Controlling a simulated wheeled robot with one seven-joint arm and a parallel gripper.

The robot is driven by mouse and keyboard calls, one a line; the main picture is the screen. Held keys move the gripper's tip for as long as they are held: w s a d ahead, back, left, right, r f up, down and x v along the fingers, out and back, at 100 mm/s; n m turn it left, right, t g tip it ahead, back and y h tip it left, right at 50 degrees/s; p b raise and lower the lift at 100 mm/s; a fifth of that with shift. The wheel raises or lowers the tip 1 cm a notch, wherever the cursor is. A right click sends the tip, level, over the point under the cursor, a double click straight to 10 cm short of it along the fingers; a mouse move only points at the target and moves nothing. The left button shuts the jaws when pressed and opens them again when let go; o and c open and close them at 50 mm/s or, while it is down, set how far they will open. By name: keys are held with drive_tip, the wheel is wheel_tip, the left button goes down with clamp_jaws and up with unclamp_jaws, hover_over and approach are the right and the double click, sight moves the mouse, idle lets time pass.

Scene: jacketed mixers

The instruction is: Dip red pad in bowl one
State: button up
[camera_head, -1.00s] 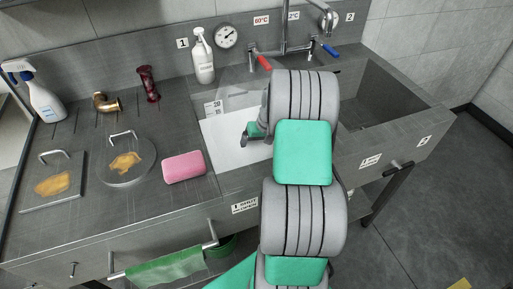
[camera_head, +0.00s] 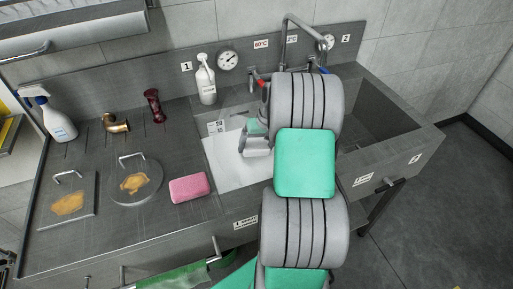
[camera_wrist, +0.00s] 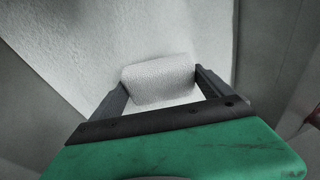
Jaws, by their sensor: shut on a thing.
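My gripper (camera_wrist: 160,88) is shut on a pale grey-white textured pad (camera_wrist: 158,82), held between its two fingers. In the head view my gripper (camera_head: 257,142) is over the left basin (camera_head: 225,160), near the "1" sign, partly hidden by my arm. The basin shows a white surface inside; I cannot tell whether the pad touches it. The only reddish pad in view is a pink one (camera_head: 190,187), lying flat on the counter left of the basin, apart from my gripper.
A tap (camera_head: 288,40) rises between the basins. Stained lids (camera_head: 136,183), a brass elbow (camera_head: 115,123) and a dark red fitting (camera_head: 154,105) sit on the left counter.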

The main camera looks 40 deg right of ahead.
wheel_tip(320, 180, up, 16)
drive_tip(key=p, duration=1)
